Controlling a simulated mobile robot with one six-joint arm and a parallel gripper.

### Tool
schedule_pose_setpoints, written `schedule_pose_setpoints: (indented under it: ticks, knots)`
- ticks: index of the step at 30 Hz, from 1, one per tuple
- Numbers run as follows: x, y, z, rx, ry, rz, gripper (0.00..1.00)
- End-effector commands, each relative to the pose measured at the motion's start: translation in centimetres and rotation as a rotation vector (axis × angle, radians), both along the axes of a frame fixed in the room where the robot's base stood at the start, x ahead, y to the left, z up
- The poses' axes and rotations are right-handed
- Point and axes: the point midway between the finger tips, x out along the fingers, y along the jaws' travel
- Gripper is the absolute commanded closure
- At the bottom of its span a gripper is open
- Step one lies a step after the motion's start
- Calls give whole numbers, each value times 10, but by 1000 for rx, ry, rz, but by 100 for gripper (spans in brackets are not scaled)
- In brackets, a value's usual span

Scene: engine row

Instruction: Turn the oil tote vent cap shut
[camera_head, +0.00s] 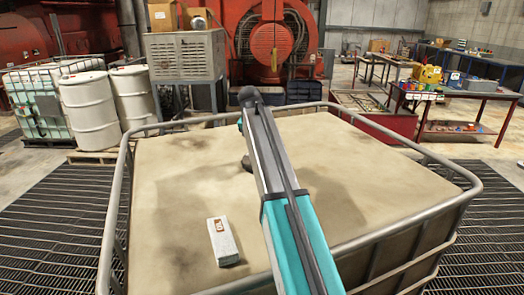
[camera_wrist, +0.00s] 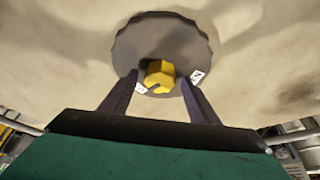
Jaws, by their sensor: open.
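The oil tote (camera_head: 175,165) has a pale, stained top inside a metal rail cage. My gripper (camera_wrist: 159,78) is open, with one dark finger on each side of the cap's near part. I cannot tell whether the fingers touch it. In the head view my arm hides the cap.
A small pale box (camera_head: 223,243) lies on the tote top left of my arm. The cage rail (camera_head: 108,225) rises around the top's edge. White drums (camera_head: 90,112) and a grey cabinet (camera_head: 187,55) stand behind left. A workbench (camera_head: 465,92) stands at right.

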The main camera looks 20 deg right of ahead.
Motion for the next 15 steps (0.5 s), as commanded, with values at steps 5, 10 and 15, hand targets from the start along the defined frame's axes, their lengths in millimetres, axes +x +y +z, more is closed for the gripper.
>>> schedule_pose_setpoints:
  ticks: [5,10,15]
  knots:
    - [-2,3,8,-1,-2,0,45]
    - [-6,7,23,-1,-2,1,45]
    - [-12,14,43,-1,-2,1,45]
